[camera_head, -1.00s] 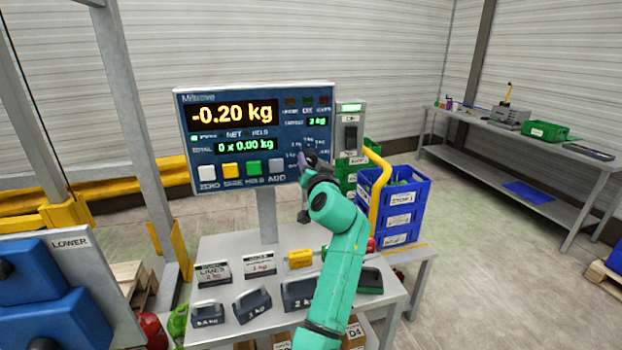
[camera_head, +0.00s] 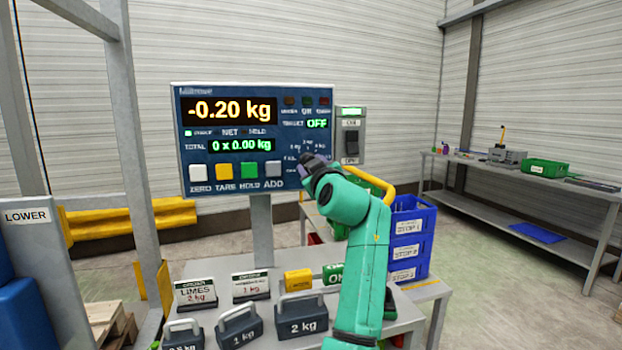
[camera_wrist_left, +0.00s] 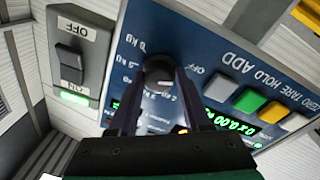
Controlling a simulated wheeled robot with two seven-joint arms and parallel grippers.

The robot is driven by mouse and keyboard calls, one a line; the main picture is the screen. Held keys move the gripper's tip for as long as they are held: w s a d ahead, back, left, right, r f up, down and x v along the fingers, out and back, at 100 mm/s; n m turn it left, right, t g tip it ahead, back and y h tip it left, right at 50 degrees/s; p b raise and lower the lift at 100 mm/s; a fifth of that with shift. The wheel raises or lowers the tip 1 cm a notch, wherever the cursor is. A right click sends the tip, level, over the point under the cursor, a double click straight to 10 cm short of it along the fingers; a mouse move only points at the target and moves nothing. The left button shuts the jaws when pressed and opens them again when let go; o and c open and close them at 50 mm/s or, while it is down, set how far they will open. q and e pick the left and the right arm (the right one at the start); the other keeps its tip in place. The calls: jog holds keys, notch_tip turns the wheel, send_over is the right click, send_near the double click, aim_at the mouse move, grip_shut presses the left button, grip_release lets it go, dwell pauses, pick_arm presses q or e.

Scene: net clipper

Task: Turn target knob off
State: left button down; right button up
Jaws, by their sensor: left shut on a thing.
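The blue scale panel (camera_head: 240,91) stands on a post in the head view. Its target readout (camera_head: 317,124) shows OFF in green. My left gripper (camera_wrist_left: 157,84) is shut on the knob, one finger on each side. In the head view my left gripper (camera_head: 308,164) is at the panel's lower right and hides the knob. My right gripper is out of view.
A grey switch box (camera_head: 351,134) adjoins the panel on the right. Push buttons (camera_head: 236,171) line the panel's lower edge. Several grey weights (camera_head: 301,313) and sign cards stand on the table below. Blue crates (camera_head: 408,240) stand behind my arm.

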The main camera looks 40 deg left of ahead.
pick_arm(q)
jog(key=shift+r+n+b, duration=0.15)
jog(key=shift+n+b, duration=0.45)
jog(key=shift+n, duration=0.5)
jog(key=shift+d+r, duration=0.1)
jog(key=shift+c, duration=1.8)
grip_release()
jog(key=shift+w, duration=0.1)
jog(key=b+v, duration=0.4)
jog(key=v, duration=1)
jog(key=shift+f, duration=0.35)
jog(key=shift+w+d, duration=0.1)
jog(key=shift+w, duration=0.05)
